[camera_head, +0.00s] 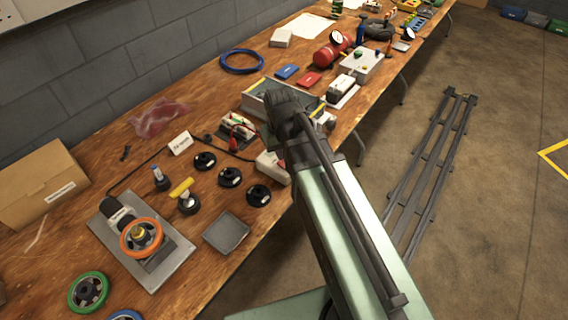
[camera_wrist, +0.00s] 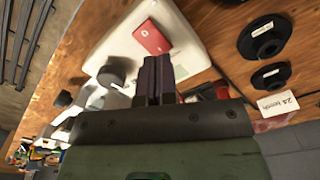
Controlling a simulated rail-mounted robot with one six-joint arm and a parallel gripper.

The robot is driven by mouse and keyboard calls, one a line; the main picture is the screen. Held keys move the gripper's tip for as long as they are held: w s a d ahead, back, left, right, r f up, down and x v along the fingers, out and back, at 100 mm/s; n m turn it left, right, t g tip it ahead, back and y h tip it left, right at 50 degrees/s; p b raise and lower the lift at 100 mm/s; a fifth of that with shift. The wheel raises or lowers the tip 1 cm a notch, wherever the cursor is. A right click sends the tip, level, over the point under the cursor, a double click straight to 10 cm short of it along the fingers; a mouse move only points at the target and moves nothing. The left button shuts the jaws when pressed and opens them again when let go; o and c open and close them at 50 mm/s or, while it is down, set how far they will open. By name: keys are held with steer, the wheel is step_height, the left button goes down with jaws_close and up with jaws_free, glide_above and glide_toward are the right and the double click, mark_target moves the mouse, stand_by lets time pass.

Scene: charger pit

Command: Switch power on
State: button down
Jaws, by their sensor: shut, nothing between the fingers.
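A white power box (camera_wrist: 190,42) fills the upper middle of the wrist view. It carries a red rocker switch (camera_wrist: 152,37) with a small white mark and a dark round knob (camera_wrist: 112,75). My gripper (camera_wrist: 154,62) has its dark fingers together, over the box, with their tips just below the switch in the picture. I cannot tell whether they touch the box. In the head view the white box (camera_head: 270,165) shows only in part beside my arm, which hides my gripper.
Black discs (camera_head: 230,177) and a grey plate with an orange handwheel (camera_head: 141,238) lie left of the box on the wooden bench. A tray (camera_head: 227,233) lies near the front edge. Dark rails (camera_head: 425,165) run along the floor at right.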

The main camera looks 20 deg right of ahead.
steer(key=shift+f+b, duration=1.2)
steer(key=shift+f, duration=0.05)
stand_by(0.3)
steer(key=shift+r, duration=0.15)
step_height(320, 180, up, 7)
steer(key=p, duration=0.7)
steer(key=s+r+m+p, duration=0.1)
steer(key=s+r+p, duration=0.4)
steer(key=s, duration=0.3)
steer(key=w+d+r+m+t+p, duration=0.1)
steer(key=w+r+m+p, duration=0.1)
steer(key=w+m, duration=0.5)
steer(key=m, duration=0.4)
steer(key=shift+w+d+y, duration=0.2)
steer(key=shift+w+y, duration=0.05)
steer(key=shift+y, duration=0.15)
